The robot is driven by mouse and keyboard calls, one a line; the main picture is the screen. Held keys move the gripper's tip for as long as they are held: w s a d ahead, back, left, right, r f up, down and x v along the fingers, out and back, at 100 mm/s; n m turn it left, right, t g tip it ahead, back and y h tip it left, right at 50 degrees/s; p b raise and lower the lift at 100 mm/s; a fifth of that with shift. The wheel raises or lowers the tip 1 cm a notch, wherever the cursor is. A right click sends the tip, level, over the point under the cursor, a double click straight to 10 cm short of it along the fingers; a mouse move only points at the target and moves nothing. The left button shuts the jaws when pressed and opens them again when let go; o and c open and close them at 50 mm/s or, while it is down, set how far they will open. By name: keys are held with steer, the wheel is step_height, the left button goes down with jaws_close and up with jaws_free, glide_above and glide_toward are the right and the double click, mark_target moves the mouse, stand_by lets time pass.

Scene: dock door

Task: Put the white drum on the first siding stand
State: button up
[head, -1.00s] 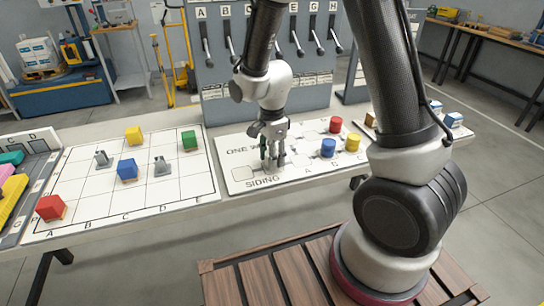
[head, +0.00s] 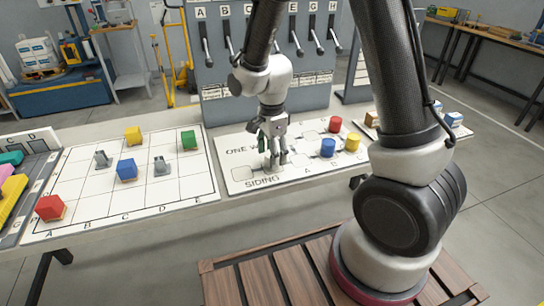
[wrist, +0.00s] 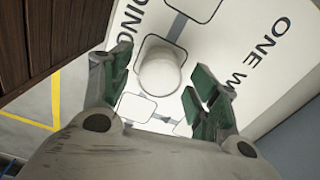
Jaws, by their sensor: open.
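The white drum (wrist: 159,76) shows in the wrist view as a pale round top inside a rounded square outline on the white siding board (wrist: 225,20), close to the printed lettering. My gripper (wrist: 162,80) is open, with one green-padded finger to the left of the drum and the other to the right. I cannot tell whether a pad touches it. In the head view my gripper (head: 272,160) points down low over the left part of the siding board (head: 236,184), by the word SIDING. The drum is hidden or too small to tell there.
Red (head: 335,125), blue (head: 328,147) and yellow (head: 352,142) drums stand on the board right of my gripper. A gridded board (head: 90,218) with several cubes lies left. A lever panel (head: 265,80) rises behind.

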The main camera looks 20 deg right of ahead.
step_height(320, 180, up, 10)
steer(key=s+d+r+n+t, duration=0.2)
steer(key=s+d+r+n, duration=0.5)
steer(key=s+n, duration=0.1)
steer(key=s+d+r+n+t, duration=0.2)
steer(key=s+d+r+n, duration=0.6)
steer(key=s, duration=0.3)
